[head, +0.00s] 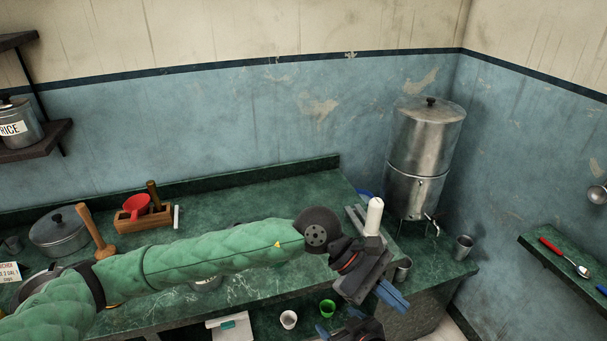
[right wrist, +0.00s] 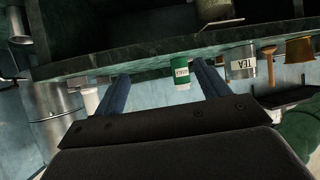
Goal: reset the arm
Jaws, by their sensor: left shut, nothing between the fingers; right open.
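My left arm, in a green quilted sleeve, reaches across the head view from the left. My left gripper (head: 394,298) has its blue fingers together and empty, pointing down and right, in front of the counter's right part. My right gripper (right wrist: 163,82) shows in the right wrist view with its two blue fingers spread apart and nothing held. Part of it (head: 323,332) also shows at the bottom edge of the head view. A green and white canister (right wrist: 181,76) appears beyond the gap between the right fingers; it looks apart from them.
The green counter (head: 270,190) carries a lidded pot (head: 58,232), a wooden box (head: 145,217) with a red tool, a white cylinder (head: 374,215) and a large metal urn (head: 420,150). A side shelf (head: 560,262) is at right.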

